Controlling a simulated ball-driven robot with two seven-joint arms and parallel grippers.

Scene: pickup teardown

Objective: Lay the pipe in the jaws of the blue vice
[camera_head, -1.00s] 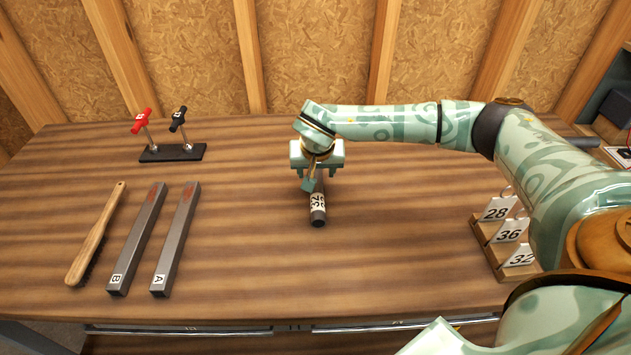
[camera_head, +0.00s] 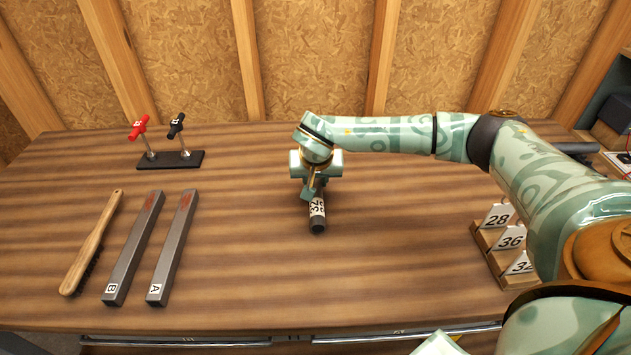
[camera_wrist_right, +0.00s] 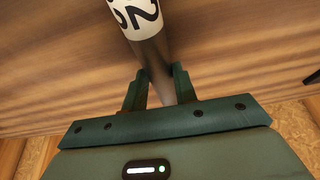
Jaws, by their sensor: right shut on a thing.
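The pipe (camera_head: 317,222) is a short dark grey tube with a white number label, in the middle of the workbench. In the right wrist view the pipe (camera_wrist_right: 154,55) runs up from between the fingers, its label at the top edge. My right gripper (camera_head: 310,194) points down over the pipe's far end; in the wrist view the right gripper (camera_wrist_right: 158,88) has a finger on each side of it and is shut on it. I cannot tell whether the pipe touches the bench. The blue vice is not in view. My left gripper is not in view.
Two steel bars (camera_head: 134,248) and a wooden brush (camera_head: 92,243) lie at the left. A black stand (camera_head: 170,160) with red and black handles is behind them. A wooden rack (camera_head: 490,238) with number tags is at the right. The bench (camera_head: 390,270) is clear around the pipe.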

